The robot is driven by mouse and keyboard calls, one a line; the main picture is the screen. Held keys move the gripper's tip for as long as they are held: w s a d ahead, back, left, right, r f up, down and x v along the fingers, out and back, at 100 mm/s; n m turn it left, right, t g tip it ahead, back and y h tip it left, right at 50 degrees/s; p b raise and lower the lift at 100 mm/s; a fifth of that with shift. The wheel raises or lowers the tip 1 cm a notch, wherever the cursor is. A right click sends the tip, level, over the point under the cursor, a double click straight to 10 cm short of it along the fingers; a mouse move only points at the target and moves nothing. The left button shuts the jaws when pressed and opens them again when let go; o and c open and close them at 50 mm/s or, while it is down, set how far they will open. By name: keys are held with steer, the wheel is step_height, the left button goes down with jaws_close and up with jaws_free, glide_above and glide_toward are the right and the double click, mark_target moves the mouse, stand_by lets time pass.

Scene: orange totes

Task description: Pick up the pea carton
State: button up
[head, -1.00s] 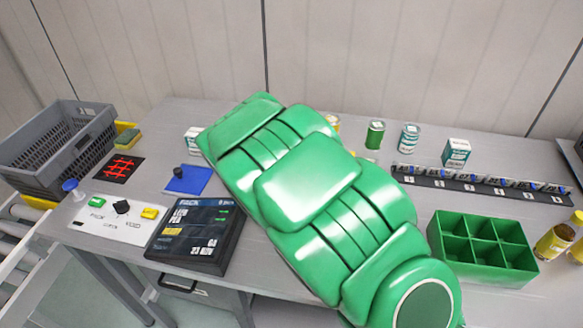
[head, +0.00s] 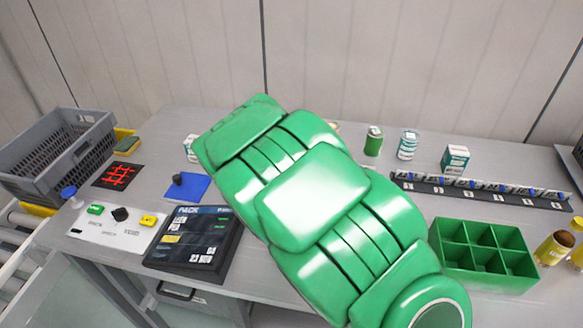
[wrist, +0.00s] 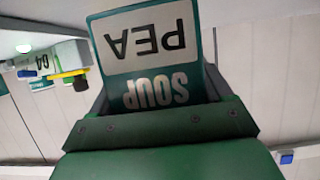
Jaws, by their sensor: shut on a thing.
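The pea carton (wrist: 140,45), white and teal with the words PEA and SOUP, fills the upper middle of the wrist view. Its lettering appears upside down there. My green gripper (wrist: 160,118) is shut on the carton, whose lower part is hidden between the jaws. In the head view my large green arm covers the middle of the bench and hides the gripper.
A green six-compartment box (head: 485,252) stands at the right. A long dark rack (head: 480,188) lies behind it, near a teal-and-white carton (head: 455,158) and cans (head: 408,145). A dark screen panel (head: 195,242), blue mat (head: 187,187) and grey crate (head: 60,150) are left.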

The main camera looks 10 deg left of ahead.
step_height(320, 180, up, 8)
steer(key=shift+f, duration=0.15)
